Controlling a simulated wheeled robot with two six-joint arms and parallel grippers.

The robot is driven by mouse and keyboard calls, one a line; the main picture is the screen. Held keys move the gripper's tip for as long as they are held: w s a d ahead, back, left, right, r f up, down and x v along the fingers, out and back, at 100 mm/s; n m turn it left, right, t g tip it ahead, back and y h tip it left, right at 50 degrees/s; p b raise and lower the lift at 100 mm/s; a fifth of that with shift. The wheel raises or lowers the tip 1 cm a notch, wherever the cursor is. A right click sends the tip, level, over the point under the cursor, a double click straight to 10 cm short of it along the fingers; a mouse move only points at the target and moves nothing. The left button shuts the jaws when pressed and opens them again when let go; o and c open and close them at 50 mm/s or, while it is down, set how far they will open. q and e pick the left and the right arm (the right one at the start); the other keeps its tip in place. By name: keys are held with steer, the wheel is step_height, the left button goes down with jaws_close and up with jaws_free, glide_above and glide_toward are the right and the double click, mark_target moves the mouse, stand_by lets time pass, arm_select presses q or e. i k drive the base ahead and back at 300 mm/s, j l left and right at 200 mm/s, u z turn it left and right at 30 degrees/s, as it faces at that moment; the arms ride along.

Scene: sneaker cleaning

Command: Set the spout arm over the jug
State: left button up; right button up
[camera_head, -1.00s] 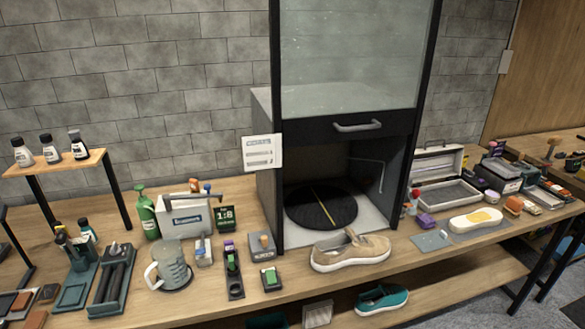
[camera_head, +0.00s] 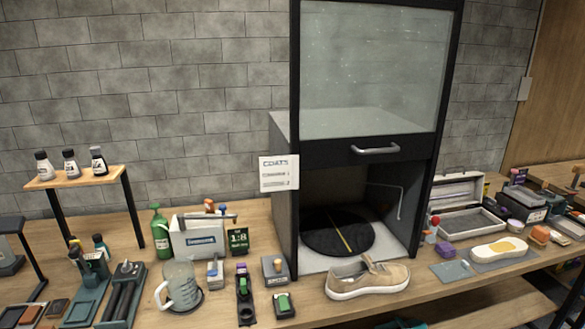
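The clear jug (camera_head: 184,284) with a white handle on its left stands upright on a dark round base near the table's front edge. Behind it is a pale grey dispenser box (camera_head: 196,241) with a blue label. A grey bar that looks like the spout arm (camera_head: 212,218) lies along the top of this box. Its right end reaches past the box towards the green 1:8 sign (camera_head: 238,241). The bar is behind the jug in the picture, not over it. Neither of my grippers is in view.
A green bottle (camera_head: 160,233) stands left of the box. Small holders and a brush block (camera_head: 283,304) stand right of the jug. A tan sneaker (camera_head: 367,279) lies before the black cabinet (camera_head: 378,150). A dark tool rack (camera_head: 122,295) stands to the left.

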mark_target(181, 217)
steer(key=j+z, duration=0.15)
steer(key=j, duration=0.35)
steer(key=j+z, duration=0.15)
steer(key=j, duration=0.35)
steer(key=k+j+z, duration=0.15)
steer(key=j, duration=0.35)
steer(key=j+z, duration=0.15)
steer(key=j, duration=0.35)
steer(key=k, duration=0.05)
